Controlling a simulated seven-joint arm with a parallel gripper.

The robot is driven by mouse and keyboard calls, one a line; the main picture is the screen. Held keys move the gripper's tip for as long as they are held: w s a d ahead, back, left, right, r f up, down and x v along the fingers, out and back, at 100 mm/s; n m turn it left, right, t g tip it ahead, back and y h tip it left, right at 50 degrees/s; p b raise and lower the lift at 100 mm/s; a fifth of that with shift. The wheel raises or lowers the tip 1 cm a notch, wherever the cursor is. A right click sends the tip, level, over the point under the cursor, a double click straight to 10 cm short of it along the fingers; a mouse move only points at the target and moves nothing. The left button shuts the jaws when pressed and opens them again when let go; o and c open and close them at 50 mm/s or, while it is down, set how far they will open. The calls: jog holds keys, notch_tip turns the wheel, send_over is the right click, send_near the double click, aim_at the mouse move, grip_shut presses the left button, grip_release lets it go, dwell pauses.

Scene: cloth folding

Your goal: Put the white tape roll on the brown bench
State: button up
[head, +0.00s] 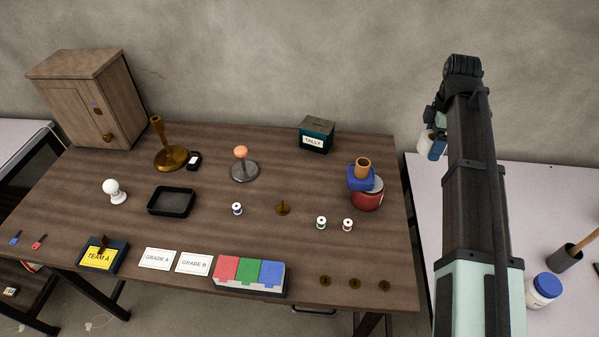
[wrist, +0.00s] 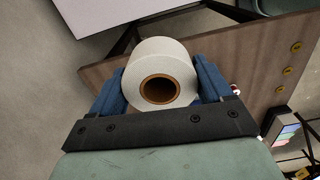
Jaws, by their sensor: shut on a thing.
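The white tape roll (wrist: 155,52) is held between the blue fingers of my gripper (wrist: 160,78) in the wrist view, with its brown core facing the camera. In the head view the roll (head: 426,144) shows beside a blue finger of my gripper (head: 434,146), partly hidden by my arm. The roll appears raised near the right edge of the brown bench (head: 300,260). The bench also shows beyond the roll in the wrist view (wrist: 232,50).
A white table (head: 480,210) stands to the right, with a blue-lidded jar (head: 543,290). The bench's back middle has free room.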

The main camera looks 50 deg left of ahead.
jog(key=s+a, duration=1.1)
jog(key=a, duration=0.5)
jog(key=n, duration=0.1)
send_over(289, 173)
jog(key=shift+d+f, duration=0.1)
jog(key=shift+f, duration=7.5)
jog(key=shift+f, duration=0.1)
jog(key=o, duration=1)
notch_tip(289, 173, up, 12)
jog(key=shift+r, duration=0.15)
